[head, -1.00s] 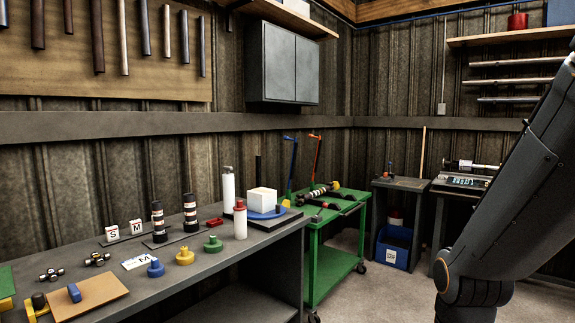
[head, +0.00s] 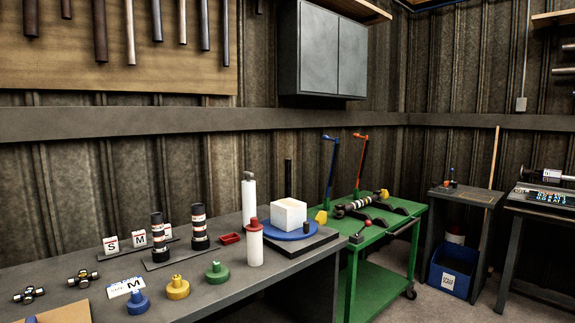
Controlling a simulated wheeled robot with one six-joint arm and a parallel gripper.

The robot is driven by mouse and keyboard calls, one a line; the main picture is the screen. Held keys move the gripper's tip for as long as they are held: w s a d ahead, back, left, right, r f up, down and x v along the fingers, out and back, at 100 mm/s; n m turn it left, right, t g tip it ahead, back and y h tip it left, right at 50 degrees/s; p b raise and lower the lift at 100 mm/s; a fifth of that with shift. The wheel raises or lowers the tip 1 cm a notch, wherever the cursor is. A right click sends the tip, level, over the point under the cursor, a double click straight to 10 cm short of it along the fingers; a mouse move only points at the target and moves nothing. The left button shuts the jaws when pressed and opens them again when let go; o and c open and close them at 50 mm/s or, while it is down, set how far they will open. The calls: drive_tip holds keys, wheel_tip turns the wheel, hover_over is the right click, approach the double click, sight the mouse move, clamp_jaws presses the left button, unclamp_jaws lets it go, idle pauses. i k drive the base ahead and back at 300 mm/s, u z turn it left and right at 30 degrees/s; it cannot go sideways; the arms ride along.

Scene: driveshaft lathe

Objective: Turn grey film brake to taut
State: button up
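I cannot single out a grey film brake for certain. A small dark knob (head: 306,227) stands at the front right of the blue turntable (head: 272,231); its setting is too small to read. A white box (head: 289,214) sits on the turntable, which rests on a black base (head: 312,240) at the right end of the grey bench. A white roll (head: 249,200) stands upright left of the box. A white cylinder with a red top (head: 254,243) stands in front of it. My gripper is not in view.
A green cart (head: 380,239) stands just right of the bench. Floor shows at the lower right.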

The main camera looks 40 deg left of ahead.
sight(249, 175)
drive_tip(key=u, duration=0.1)
drive_tip(key=i, duration=1.05)
drive_tip(key=u, duration=1.15)
drive_tip(key=i, duration=0.75)
drive_tip(key=u, duration=0.9)
